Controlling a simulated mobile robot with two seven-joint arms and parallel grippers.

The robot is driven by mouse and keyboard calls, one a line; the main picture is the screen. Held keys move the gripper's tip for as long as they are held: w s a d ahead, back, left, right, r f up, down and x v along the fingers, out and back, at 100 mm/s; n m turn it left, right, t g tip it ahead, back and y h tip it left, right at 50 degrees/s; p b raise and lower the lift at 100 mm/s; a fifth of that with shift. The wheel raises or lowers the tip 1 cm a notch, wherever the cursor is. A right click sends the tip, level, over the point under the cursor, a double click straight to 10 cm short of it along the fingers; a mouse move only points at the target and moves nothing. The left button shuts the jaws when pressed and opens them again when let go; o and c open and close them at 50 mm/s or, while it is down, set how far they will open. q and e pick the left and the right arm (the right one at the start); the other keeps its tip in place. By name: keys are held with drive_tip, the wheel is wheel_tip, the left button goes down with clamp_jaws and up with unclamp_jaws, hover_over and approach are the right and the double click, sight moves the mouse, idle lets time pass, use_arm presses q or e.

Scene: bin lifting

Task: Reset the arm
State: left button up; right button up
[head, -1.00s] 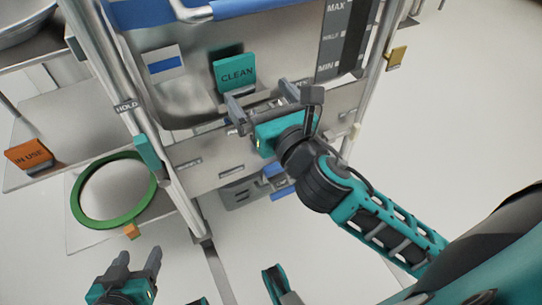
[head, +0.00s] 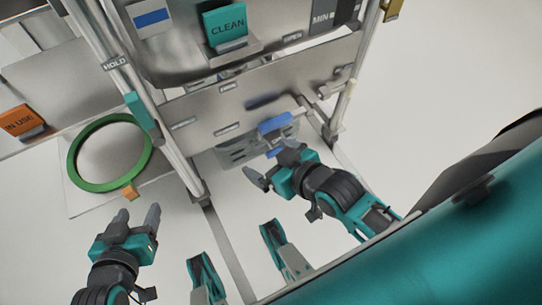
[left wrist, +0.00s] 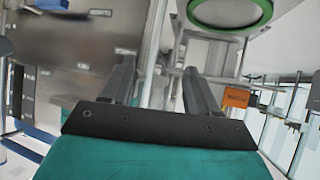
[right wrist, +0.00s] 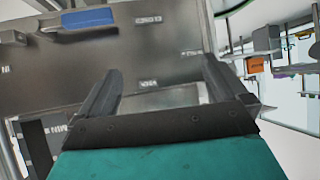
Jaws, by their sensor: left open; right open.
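My left gripper (head: 137,222) is open and empty at the lower left of the head view, in front of the shelf and below the green ring. My right gripper (head: 272,166) is open and empty in front of the lower part of the metal frame, near a blue handle (head: 274,122). In the left wrist view the fingers of the left gripper (left wrist: 160,85) are spread with nothing between them. In the right wrist view the fingers of the right gripper (right wrist: 160,85) are spread too, with a metal panel (right wrist: 200,35) beyond them.
A steel bin with a teal CLEAN tag (head: 225,25) sits in the frame above my right gripper. A green ring (head: 143,170) lies on the shelf at left, near an orange IN USE tag (head: 22,121). The floor (head: 430,80) at right is clear.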

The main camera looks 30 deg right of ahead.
idle(0.3)
use_arm(q)
drive_tip(key=s+a+r+y+p, duration=0.1)
drive_tip(key=a+r+p, duration=0.2)
drive_tip(key=r+p, duration=0.9)
drive_tip(key=p, duration=0.5)
drive_tip(key=shift+s+a, duration=0.15)
drive_tip(key=shift+s, duration=0.2)
use_arm(e)
drive_tip(key=s+d+r+h, duration=0.1)
drive_tip(key=d+r, duration=0.2)
drive_tip(key=r, duration=0.9)
drive_tip(key=shift+s, duration=0.4)
drive_tip(key=shift+d+r, duration=0.1)
